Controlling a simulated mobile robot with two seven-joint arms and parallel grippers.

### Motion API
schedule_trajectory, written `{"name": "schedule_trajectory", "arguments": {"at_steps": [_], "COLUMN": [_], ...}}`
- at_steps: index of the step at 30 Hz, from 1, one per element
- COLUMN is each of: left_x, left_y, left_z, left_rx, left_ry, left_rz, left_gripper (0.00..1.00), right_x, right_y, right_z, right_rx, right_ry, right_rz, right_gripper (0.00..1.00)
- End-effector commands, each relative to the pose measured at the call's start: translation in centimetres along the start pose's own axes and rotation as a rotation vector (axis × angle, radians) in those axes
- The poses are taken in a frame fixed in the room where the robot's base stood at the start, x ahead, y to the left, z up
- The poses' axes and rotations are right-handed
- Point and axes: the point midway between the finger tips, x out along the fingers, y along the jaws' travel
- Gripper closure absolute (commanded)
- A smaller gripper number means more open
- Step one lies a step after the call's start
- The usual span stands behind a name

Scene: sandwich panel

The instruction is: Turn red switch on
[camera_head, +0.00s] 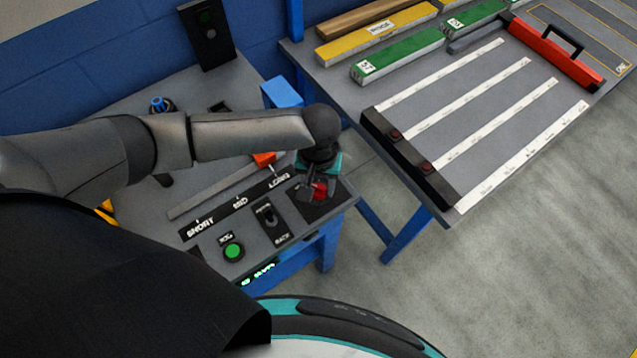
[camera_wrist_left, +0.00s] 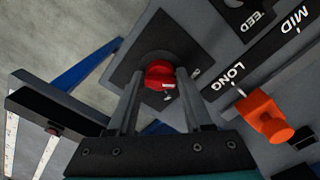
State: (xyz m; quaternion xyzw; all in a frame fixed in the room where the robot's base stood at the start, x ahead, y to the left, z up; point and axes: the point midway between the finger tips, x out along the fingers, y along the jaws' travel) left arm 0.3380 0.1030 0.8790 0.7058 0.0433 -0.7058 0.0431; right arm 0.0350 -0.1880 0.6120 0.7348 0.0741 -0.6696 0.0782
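The red switch (camera_head: 321,190) is a round red knob on a dark square plate at the right end of the grey control panel, partly covered by my left gripper (camera_head: 312,178) in the head view. In the left wrist view the red switch (camera_wrist_left: 160,74) shows between the two fingers of the left gripper (camera_wrist_left: 160,84). The fingers are apart, one on each side of the knob, with a small gap showing at the left. Whether either finger touches it I cannot tell. My right gripper is not in view.
An orange slider knob (camera_wrist_left: 266,117) sits close by, next to the LONG mark. A black toggle (camera_head: 270,220) and a green button (camera_head: 232,251) are left of the switch. A grey table (camera_head: 475,110) with white strips stands to the right, across a gap.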

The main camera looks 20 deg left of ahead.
Motion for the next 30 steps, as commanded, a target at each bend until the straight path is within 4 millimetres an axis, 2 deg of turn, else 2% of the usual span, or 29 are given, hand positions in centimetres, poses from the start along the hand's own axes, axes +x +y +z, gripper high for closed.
{"name": "schedule_trajectory", "arguments": {"at_steps": [2, 13, 23, 30], "left_x": [0.0, 0.0, -0.1, -0.3], "left_y": [0.0, 0.0, -0.1, 0.0], "left_z": [0.0, 0.0, 0.0, 0.1], "left_rx": [0.000, 0.000, 0.023, 0.136], "left_ry": [0.000, 0.000, -0.001, -0.003], "left_rz": [0.000, 0.000, -0.002, -0.001], "left_gripper": [0.59, 1.00, 1.00, 1.00], "right_x": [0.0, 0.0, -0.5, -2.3], "right_y": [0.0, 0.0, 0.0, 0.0], "right_z": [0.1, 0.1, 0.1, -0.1], "right_rx": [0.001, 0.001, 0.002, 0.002], "right_ry": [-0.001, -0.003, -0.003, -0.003], "right_rz": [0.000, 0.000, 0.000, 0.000], "right_gripper": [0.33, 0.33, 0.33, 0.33]}}
